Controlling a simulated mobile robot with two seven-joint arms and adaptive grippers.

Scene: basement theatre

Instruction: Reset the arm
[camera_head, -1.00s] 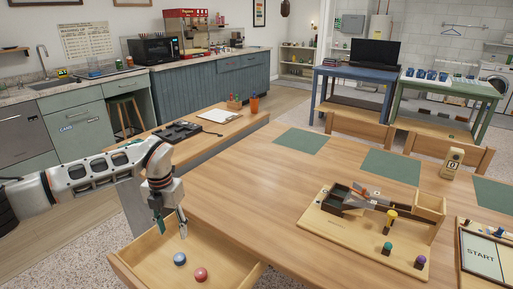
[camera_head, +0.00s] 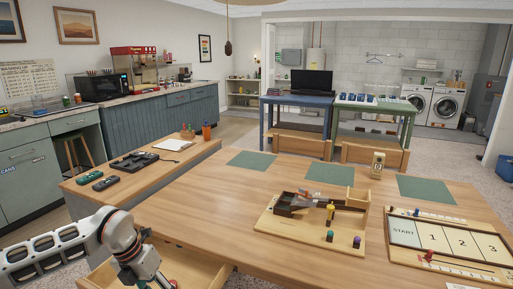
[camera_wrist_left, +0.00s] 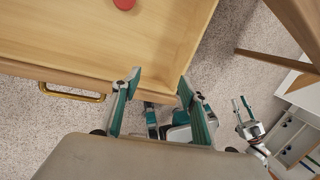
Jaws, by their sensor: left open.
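My left gripper shows in the left wrist view (camera_wrist_left: 160,85) with its two teal fingers apart and nothing between them. It hangs over the front edge of an open wooden drawer (camera_wrist_left: 90,45). In the head view the left arm comes in at the lower left, and its fingertips are hidden or cut off at the bottom edge. A red round piece (camera_wrist_left: 124,3) lies in the drawer, clear of the fingers.
The drawer front (camera_head: 212,276) sticks out beneath the large wooden table (camera_head: 210,205). On the table are a wooden contraption (camera_head: 290,235), a START game board (camera_head: 445,240) and green mats (camera_head: 330,174). A side desk (camera_head: 85,177) holds dark devices and a clipboard.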

